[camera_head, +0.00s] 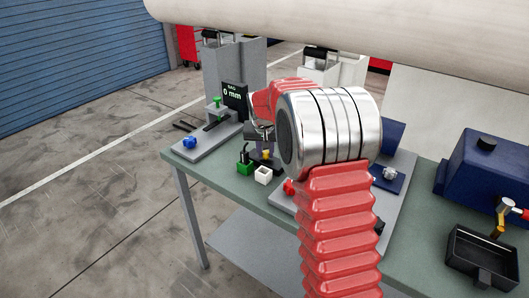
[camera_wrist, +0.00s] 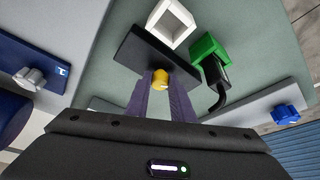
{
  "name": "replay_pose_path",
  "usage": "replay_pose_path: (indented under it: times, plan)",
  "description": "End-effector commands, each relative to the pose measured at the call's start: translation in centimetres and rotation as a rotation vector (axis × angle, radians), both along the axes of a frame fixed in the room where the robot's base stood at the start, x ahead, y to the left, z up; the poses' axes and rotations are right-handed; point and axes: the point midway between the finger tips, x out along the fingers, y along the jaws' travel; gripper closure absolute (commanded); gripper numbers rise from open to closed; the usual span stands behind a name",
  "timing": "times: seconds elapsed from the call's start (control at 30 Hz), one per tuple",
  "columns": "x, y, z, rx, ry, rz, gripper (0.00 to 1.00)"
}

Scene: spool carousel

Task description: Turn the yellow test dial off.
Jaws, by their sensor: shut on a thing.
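The yellow test dial (camera_wrist: 161,79) sits on a dark base plate (camera_wrist: 134,57) on the bench. In the wrist view my gripper (camera_wrist: 162,86) reaches the dial, with its two fingers shut on the dial's sides. In the head view the dial (camera_head: 266,154) shows as a small yellow spot at the tip of my gripper (camera_head: 263,140). My arm hides part of the area around it. The dial's pointer and any off mark are too small to read.
A green block (camera_wrist: 208,48) with a black cable and a white square cup (camera_wrist: 172,22) stand close to the dial. A blue knob (camera_head: 189,142) is on a grey plate at left. A silver knob (camera_wrist: 30,78) sits on a blue panel. A display (camera_head: 234,96) reads 0 mm.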

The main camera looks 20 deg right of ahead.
Motion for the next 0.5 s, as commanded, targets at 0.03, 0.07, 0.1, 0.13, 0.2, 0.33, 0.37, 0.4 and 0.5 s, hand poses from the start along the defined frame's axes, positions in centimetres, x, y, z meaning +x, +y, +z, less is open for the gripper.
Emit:
replay_pose_path:
  times: [0.03, 0.07, 0.1, 0.13, 0.2, 0.33, 0.37, 0.4, 0.5]
  plan:
    - [-0.03, 0.04, 0.00, 0.001, 0.001, 0.004, 1.00]
    - [-0.03, 0.01, 0.00, 0.001, 0.000, 0.008, 1.00]
    - [-0.03, -0.01, 0.00, 0.001, 0.001, 0.014, 1.00]
    - [-0.02, -0.02, 0.01, 0.001, 0.001, 0.020, 1.00]
    - [-0.03, -0.04, 0.02, 0.002, 0.000, 0.035, 1.00]
    - [-0.04, -0.13, 0.03, 0.002, -0.001, 0.079, 1.00]
    - [-0.04, -0.15, 0.03, 0.002, -0.001, 0.090, 1.00]
    - [-0.05, -0.20, 0.04, 0.002, -0.001, 0.108, 1.00]
    - [-0.08, -0.26, 0.04, 0.001, 0.000, 0.160, 1.00]
